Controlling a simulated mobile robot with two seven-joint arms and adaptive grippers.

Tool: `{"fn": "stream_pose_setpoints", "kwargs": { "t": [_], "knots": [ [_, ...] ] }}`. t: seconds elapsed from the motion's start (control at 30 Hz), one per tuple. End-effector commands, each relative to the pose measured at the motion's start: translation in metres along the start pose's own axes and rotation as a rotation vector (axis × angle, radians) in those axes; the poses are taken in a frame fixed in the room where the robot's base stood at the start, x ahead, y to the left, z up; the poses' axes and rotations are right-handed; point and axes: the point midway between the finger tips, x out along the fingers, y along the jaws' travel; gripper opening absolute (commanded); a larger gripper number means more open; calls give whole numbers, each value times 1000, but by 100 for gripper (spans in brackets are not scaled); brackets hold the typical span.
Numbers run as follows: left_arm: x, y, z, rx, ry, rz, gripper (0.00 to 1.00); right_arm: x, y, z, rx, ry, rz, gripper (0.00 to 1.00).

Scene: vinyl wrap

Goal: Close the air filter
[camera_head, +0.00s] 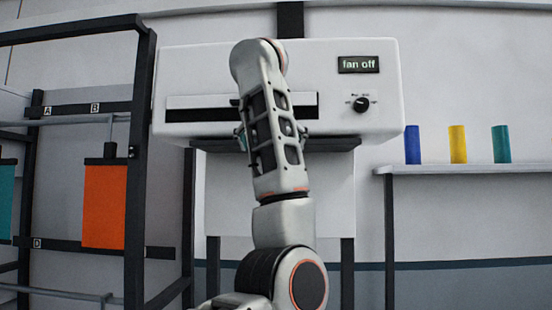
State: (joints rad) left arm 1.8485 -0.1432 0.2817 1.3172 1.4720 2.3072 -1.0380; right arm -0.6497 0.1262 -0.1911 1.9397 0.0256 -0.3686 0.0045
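The white air filter machine (355,68) is mounted on the wall, with a long dark slot (200,116) across its front. A thin white panel or flap (200,101) shows along the left part of the slot. How far it stands open is hard to tell. One of my arms, seemingly the left, rises in front of the machine and covers the middle of the slot. Its gripper (272,133) is mostly hidden behind the forearm, with only slivers showing at both sides near the slot's lower edge. Its fingers and any contact are hidden. My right gripper is not in view.
A display (358,64) reads "fan off" above a black knob (361,104). A shelf (460,169) at right holds blue, yellow and teal rolls. A dark rack (140,170) with an orange hanging sheet (104,205) stands close at left.

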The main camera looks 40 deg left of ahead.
Motion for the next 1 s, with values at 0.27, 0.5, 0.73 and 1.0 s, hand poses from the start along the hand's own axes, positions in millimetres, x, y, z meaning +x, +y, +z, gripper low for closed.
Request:
{"fn": "stream_pose_setpoints", "kwargs": {
  "t": [0.27, 0.5, 0.73, 1.0],
  "knots": [
    [-16, 5, 10, 5, -11, -1, 52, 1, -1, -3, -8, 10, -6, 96],
    [-19, 7, 13, 5, -14, 0, 52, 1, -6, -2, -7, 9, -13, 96],
    [-20, 6, 13, 5, -16, 0, 52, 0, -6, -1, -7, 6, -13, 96],
    [-16, 6, 10, 3, -8, 0, 96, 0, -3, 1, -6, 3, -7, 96]
  ]
}}
